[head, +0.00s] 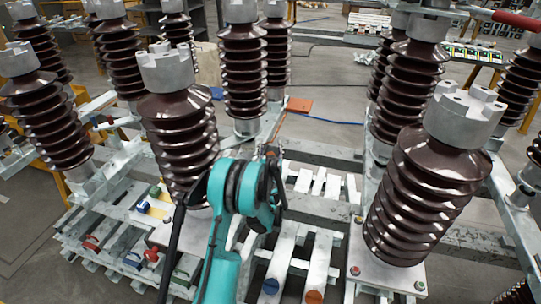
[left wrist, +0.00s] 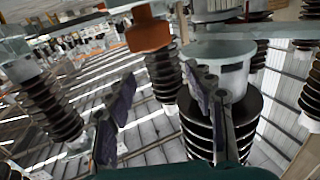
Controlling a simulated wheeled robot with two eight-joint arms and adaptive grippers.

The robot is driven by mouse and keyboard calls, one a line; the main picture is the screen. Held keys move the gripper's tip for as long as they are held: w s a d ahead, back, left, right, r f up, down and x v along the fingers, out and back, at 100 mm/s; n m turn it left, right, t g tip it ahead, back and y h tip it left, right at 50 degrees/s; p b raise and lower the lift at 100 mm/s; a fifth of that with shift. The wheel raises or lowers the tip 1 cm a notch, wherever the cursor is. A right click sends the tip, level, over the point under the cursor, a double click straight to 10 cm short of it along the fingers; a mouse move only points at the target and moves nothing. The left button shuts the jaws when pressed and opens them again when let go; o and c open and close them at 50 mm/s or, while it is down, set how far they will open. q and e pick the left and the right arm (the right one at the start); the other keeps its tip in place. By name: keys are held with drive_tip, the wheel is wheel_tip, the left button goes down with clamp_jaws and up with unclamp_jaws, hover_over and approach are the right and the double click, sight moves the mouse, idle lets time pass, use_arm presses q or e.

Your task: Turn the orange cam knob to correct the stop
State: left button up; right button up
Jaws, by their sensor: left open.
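An orange knob (left wrist: 148,30) with a flat-sided head shows near the top of the left wrist view, against a grey bar. My left gripper (left wrist: 160,75) is open, its two dark-padded fingers spread apart with nothing between them. The knob appears just beyond the fingertips and a little left, apart from them. In the head view my teal left arm rises from the bottom centre, and the left gripper (head: 270,153) is small and mostly hidden behind it. A round orange piece (head: 314,297) sits at the bottom edge; I cannot tell whether it is the same knob. The stop cannot be made out.
Tall brown ribbed insulators with grey caps stand close around my arm, one at the left (head: 180,130) and one at the right (head: 425,195). Grey steel beams (head: 320,150) run across the frame. Small coloured knobs, including a blue one (head: 270,286), sit on the lower bars.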

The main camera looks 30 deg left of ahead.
use_arm(q)
wheel_tip(320, 180, up, 5)
drive_tip(key=shift+f, duration=0.1)
drive_tip(key=shift+s+f, duration=0.1)
idle(0.6)
